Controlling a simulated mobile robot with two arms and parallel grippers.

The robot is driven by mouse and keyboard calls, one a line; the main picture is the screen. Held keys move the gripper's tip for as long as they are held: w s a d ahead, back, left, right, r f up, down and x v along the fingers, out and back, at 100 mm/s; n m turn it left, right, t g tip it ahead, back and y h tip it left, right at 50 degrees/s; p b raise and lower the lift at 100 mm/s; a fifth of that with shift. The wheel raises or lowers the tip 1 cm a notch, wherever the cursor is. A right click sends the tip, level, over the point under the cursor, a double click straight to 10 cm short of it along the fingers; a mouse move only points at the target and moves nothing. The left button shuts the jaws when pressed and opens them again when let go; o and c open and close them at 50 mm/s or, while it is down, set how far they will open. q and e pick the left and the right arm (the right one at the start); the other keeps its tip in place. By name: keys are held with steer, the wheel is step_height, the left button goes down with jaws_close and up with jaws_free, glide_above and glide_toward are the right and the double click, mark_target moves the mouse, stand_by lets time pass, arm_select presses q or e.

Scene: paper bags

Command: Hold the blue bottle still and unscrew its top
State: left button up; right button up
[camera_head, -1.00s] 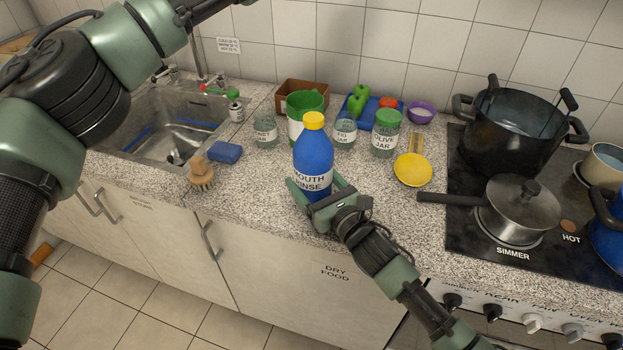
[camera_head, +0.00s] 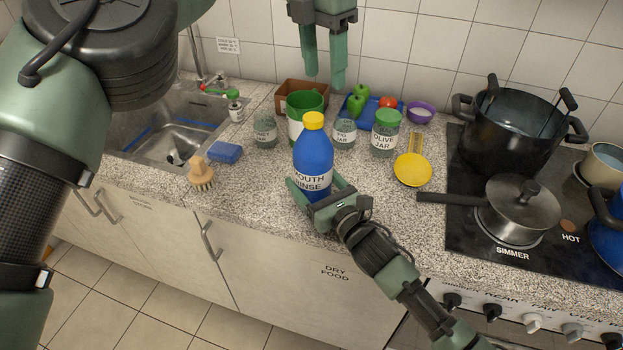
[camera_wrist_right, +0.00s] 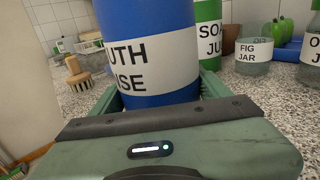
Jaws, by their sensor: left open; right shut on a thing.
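The blue mouth rinse bottle (camera_head: 313,158) stands upright near the counter's front edge, with its yellow top (camera_head: 314,121) on. My right gripper (camera_head: 319,192) is shut on the bottle's lower body, around its label. In the right wrist view the bottle (camera_wrist_right: 150,45) fills the space between the fingers; its top is out of that frame. My left gripper (camera_head: 325,72) hangs fingers down, open and empty, above and beyond the bottle, apart from the yellow top.
Behind the bottle stand a green container (camera_head: 304,104), a fig jar (camera_head: 344,132) and an olive jar (camera_head: 385,133). A yellow scoop (camera_head: 412,170) lies to the right, before the stove with its saucepan (camera_head: 518,208). A brush (camera_head: 201,174) and blue sponge (camera_head: 225,152) lie left, by the sink (camera_head: 165,135).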

mark_target(313, 117)
arm_select(q)
steer(key=shift+s+a+f+y, duration=0.1)
steer(key=shift+a+y, duration=0.15)
steer(key=shift+a, duration=0.25)
steer(key=shift+s+a+f+y, duration=0.1)
steer(key=shift+a+y, duration=0.15)
steer(key=shift+a, duration=0.25)
steer(key=shift+d+f, duration=0.1)
steer(key=shift+f, duration=4.05)
